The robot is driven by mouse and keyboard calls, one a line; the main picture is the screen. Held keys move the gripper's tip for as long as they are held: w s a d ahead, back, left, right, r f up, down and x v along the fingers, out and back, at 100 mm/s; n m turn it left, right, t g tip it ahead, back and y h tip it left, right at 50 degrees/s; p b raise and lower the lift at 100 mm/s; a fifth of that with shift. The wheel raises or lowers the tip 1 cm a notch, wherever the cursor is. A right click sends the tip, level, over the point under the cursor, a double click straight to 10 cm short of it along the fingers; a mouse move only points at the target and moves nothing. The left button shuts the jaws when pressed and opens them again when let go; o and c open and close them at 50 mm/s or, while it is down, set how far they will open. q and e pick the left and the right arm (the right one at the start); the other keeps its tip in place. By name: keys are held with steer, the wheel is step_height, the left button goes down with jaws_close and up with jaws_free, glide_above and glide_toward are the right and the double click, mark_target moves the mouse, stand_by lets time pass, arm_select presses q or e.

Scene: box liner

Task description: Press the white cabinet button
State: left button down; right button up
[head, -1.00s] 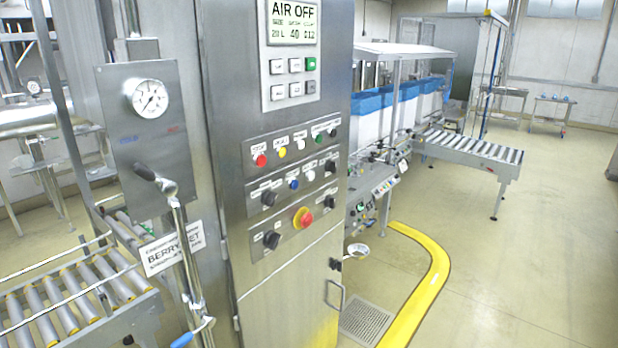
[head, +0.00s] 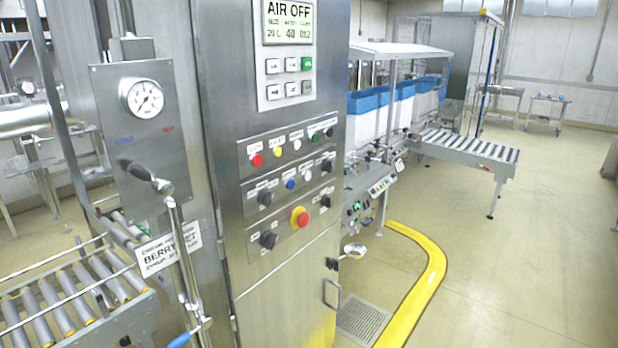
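The steel cabinet (head: 284,290) stands in the middle of the head view, with a control panel on its front face. In the panel's upper row a small white button (head: 297,144) sits between a yellow button (head: 277,152) and a green button (head: 315,138). A red button (head: 257,160) is at the left end of that row. A second white button (head: 307,174) is in the middle row, right of a blue button (head: 290,184). The labels are too small to read. Neither of my grippers is in view.
A red stop knob on a yellow ring (head: 302,219) and black knobs (head: 268,240) are lower on the panel. A display (head: 290,21) reads "AIR OFF". A lever (head: 150,178) and gauge (head: 142,98) are left. A yellow floor barrier (head: 432,275) curves at right; floor beyond is open.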

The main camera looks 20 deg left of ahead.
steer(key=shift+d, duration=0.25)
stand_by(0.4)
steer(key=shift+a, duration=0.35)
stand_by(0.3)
